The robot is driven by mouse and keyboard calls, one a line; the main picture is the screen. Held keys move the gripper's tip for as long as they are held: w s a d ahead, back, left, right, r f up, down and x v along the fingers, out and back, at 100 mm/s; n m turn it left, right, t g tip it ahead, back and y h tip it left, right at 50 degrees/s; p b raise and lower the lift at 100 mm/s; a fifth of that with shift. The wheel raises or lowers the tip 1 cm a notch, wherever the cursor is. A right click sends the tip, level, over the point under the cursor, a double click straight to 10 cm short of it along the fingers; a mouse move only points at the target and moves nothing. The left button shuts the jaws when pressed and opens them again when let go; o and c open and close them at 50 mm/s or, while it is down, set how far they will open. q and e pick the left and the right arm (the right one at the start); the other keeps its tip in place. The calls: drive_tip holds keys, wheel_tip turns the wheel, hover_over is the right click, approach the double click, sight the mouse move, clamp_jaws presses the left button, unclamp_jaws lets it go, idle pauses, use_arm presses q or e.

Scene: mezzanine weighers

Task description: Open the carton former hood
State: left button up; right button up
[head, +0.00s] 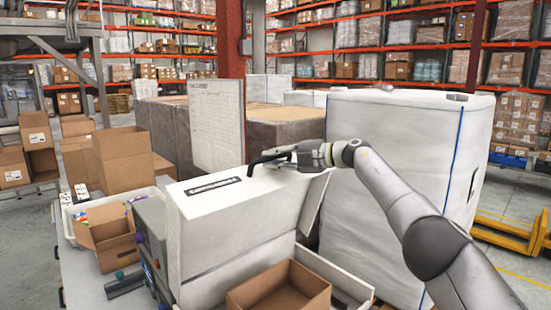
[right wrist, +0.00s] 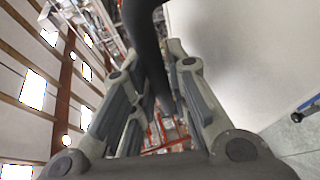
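The carton former (head: 232,252) is a white machine in the middle of the head view. Its white hood (head: 250,197) has a dark label on its upper face. A black bar handle (head: 268,156) sits at the hood's top; the bar also runs between the fingers in the right wrist view (right wrist: 146,35). My right gripper (head: 302,155) is at this handle, with a finger close against each side of the bar, and appears shut on it. A slanted white panel (head: 314,203) shows at the hood's right. How far the hood is raised is unclear. My left gripper is not in view.
An open brown carton (head: 280,292) sits low in front of the hood. A grey control box (head: 150,238) and a small carton (head: 107,238) stand to the left. A white upright board (head: 216,125) stands behind. A tall wrapped pallet (head: 405,165) is close behind my right arm.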

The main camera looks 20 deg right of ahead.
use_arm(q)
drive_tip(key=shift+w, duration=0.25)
use_arm(e)
drive_tip(key=shift+o, duration=0.2)
drive_tip(key=shift+w+a+f, duration=0.1)
drive_tip(key=shift+w+a, duration=0.05)
drive_tip(key=shift+w, duration=0.05)
drive_tip(key=shift+v, duration=1.2)
drive_tip(key=v, duration=0.9)
drive_tip(key=shift+s+d, duration=0.2)
drive_tip(key=shift+s, duration=0.05)
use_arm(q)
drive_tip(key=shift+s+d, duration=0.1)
use_arm(e)
drive_tip(key=shift+d+f, duration=0.1)
